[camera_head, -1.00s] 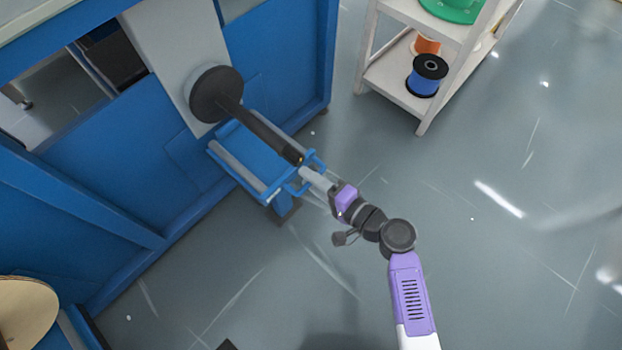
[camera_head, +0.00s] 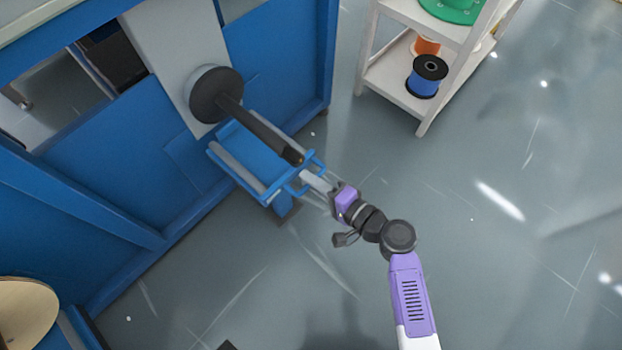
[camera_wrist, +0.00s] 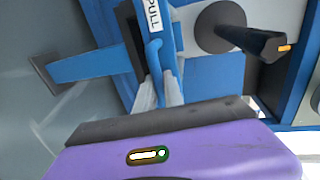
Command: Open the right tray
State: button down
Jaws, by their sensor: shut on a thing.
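The right tray (camera_head: 235,172) is a blue frame with a grey bar along its side, sticking out from the blue machine below a black spindle. Its blue handle (camera_head: 317,160) is at the outer end, and in the wrist view the blue handle (camera_wrist: 157,60) stands below a white "PULL" label (camera_wrist: 152,15). My gripper (camera_head: 305,178) reaches the handle from the lower right. In the wrist view, the pale fingers of my gripper (camera_wrist: 160,92) are on either side of the handle's lower part, shut on it. The exact contact is partly hidden.
The black spindle (camera_head: 262,128) juts from a round black hub (camera_head: 216,94) over the tray. A white shelf (camera_head: 392,76) with spools is at upper right. The grey floor around my arm is clear.

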jog(key=shift+d, duration=0.15)
dwell(0.7)
jog(key=f+p+v, duration=0.1)
jog(key=f+v, duration=0.1)
jog(key=v, duration=1)
jog(key=d+f+p+v, duration=0.1)
jog(key=f+v, duration=0.2)
jog(key=v, duration=1)
jog(key=shift+s+d+f+p, duration=0.2)
jog(key=shift+s+p, duration=0.1)
jog(key=shift+s, duration=0.25)
jog(key=shift+a, duration=0.1)
jog(key=c, duration=1.5)
grip_release()
jog(key=p+v, duration=0.2)
jog(key=v, duration=0.5)
jog(key=shift+s+d, duration=0.2)
jog(key=shift+d, duration=0.15)
